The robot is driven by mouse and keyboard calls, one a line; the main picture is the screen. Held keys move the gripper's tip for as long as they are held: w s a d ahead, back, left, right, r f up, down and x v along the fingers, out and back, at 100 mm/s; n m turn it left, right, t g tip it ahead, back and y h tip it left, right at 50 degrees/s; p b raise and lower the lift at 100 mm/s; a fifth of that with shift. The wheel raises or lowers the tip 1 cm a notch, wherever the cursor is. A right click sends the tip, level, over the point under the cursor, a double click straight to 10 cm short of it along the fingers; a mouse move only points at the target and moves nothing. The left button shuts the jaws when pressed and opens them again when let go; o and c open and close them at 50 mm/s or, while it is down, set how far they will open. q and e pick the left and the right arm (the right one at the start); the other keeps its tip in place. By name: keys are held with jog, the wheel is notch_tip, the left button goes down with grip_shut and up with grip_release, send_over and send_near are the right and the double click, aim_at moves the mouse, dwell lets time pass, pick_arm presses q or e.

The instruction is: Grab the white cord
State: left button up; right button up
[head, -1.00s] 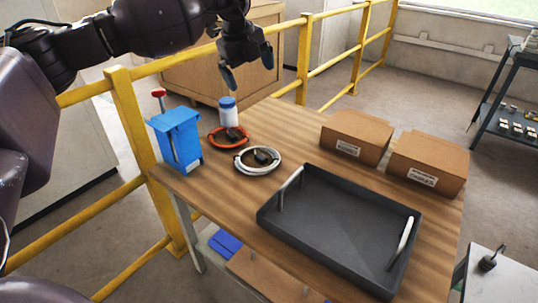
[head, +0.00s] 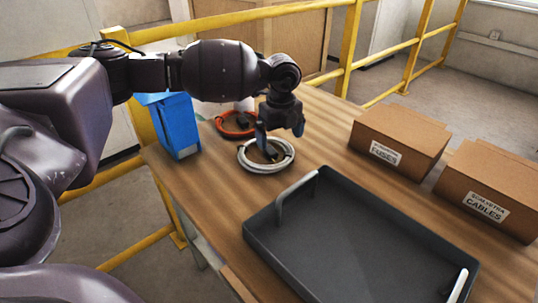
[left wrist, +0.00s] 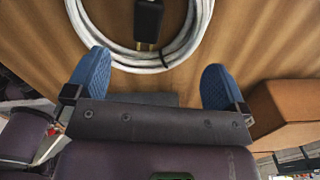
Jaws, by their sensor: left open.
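The white cord (head: 254,166) lies coiled on the wooden table, left of the black tray. It also shows in the left wrist view (left wrist: 122,58), with a black plug (left wrist: 148,20) inside the coil and a dark tie around its strands. My left gripper (head: 281,143) is over the coil's far right part, pointing down. I cannot tell the exact height above the cord. My right gripper is not in view.
An orange cord (head: 222,130) lies behind the white one. A blue container (head: 176,128) stands at the left. The black tray (head: 330,178) fills the front of the table. Two cardboard boxes (head: 420,133) stand at the right. A yellow railing (head: 352,48) runs behind.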

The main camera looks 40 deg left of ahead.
aim_at(279, 150)
pick_arm(q)
jog(key=f+b, duration=0.1)
jog(key=f, duration=0.1)
jog(key=f+b, duration=0.1)
jog(key=f, duration=0.2)
jog(key=shift+w+a+f, duration=0.15)
jog(key=shift+w+f, duration=0.05)
jog(key=shift+r, duration=0.1)
jog(key=c, duration=0.9)
